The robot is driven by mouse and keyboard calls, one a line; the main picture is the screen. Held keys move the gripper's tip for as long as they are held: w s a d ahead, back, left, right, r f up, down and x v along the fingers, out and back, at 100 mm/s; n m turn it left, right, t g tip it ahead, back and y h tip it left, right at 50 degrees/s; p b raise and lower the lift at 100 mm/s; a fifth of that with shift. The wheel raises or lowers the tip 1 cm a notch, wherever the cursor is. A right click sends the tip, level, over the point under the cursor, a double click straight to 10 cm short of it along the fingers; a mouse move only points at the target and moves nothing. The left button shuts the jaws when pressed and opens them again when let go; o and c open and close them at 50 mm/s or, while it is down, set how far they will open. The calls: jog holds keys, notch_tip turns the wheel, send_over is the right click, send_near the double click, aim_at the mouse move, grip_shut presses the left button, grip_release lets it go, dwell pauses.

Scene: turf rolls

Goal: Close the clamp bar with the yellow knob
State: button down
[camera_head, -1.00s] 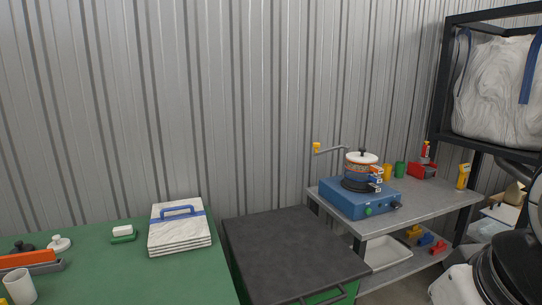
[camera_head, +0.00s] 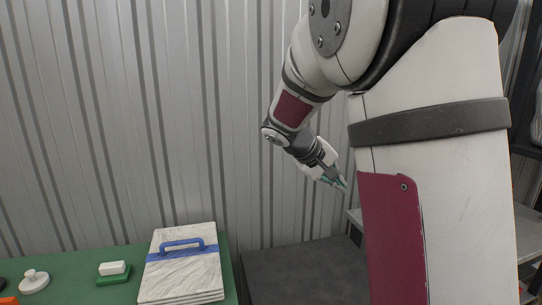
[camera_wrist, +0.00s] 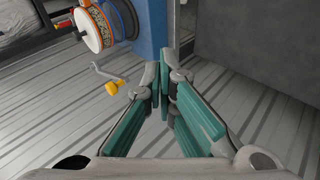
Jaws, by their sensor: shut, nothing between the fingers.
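The yellow knob (camera_wrist: 112,88) shows in the wrist view on the end of a thin grey clamp bar (camera_wrist: 104,72). The bar sticks out past the round stack (camera_wrist: 90,28) of white, orange and blue layers, over the ribbed wall. The stack sits against a blue base (camera_wrist: 150,25). My gripper (camera_wrist: 163,78) has its teal-padded fingers shut and empty, to the right of the knob in the wrist view and apart from it. In the head view my gripper (camera_head: 342,184) is in front of the wall; my arm hides the blue base, bar and knob.
A green table (camera_head: 70,262) at left holds white marbled slabs (camera_head: 182,272) with a blue handle, a green-and-white block (camera_head: 113,272) and a white knobbed piece (camera_head: 34,281). A dark flat top (camera_head: 290,272) stands clear beside it. A grey bench (camera_head: 528,235) is mostly hidden by my arm.

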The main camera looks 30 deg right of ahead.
jog(key=w+d+f+n+t+h, duration=0.1)
jog(key=w+d+n+h, duration=0.1)
jog(key=w+d+h, duration=0.5)
jog(key=w+d+f+n+h, duration=0.2)
jog(key=w+d, duration=0.2)
jog(key=w, duration=0.7)
jog(key=s+d+p, duration=0.1)
jog(key=s+d, duration=0.1)
jog(key=d, duration=0.9)
jog(key=shift+s+d+r, duration=0.15)
jog(key=shift+s+r, duration=0.05)
jog(key=shift+r, duration=0.05)
jog(key=shift+s+t+p, duration=0.1)
jog(key=shift+t+p, duration=0.2)
jog(key=shift+t, duration=0.1)
